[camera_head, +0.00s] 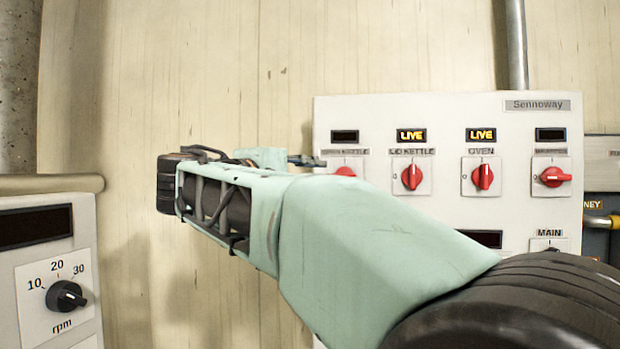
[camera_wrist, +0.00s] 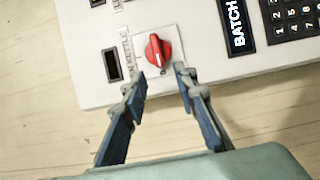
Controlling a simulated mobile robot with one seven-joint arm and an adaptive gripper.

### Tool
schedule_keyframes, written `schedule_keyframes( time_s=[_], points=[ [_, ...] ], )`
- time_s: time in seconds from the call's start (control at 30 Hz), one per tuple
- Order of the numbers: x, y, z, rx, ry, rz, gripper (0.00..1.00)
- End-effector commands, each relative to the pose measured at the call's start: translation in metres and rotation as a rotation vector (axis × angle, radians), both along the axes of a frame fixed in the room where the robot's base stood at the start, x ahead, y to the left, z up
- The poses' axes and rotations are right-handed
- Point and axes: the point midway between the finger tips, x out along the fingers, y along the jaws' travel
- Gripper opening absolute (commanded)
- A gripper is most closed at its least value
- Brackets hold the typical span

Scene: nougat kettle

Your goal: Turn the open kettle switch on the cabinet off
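The open kettle switch is a red knob (camera_head: 345,171) at the left end of the cabinet's top row, partly hidden behind my arm in the head view. Its label there is blurred. In the wrist view the red knob (camera_wrist: 158,50) shows on a white plate beside a label ending in "KETTLE". Its ridge lies across the label-to-display direction. The small display (camera_head: 344,136) above it is dark. My gripper (camera_wrist: 159,74) is open, its fingertips apart just short of the knob, with nothing between them. In the head view the fingers (camera_head: 308,161) reach the cabinet's left side.
The white cabinet (camera_head: 380,108) also carries the lid kettle switch (camera_head: 412,177) and oven switch (camera_head: 483,177), both upright under LIVE displays. A fourth red switch (camera_head: 552,177) lies sideways under a dark display. An rpm panel (camera_head: 56,285) stands at left.

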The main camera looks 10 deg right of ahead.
Motion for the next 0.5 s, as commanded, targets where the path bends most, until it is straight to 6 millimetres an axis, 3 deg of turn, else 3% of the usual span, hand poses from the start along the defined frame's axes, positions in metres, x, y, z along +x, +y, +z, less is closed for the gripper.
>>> schedule_keyframes(
  time_s=[0.2, 0.5],
  points=[
    [-0.034, 0.03, 0.0, 0.001, -0.001, 0.004, 0.27],
    [-0.053, 0.045, -0.001, 0.0, 0.0, -0.001, 0.27]
  ],
)
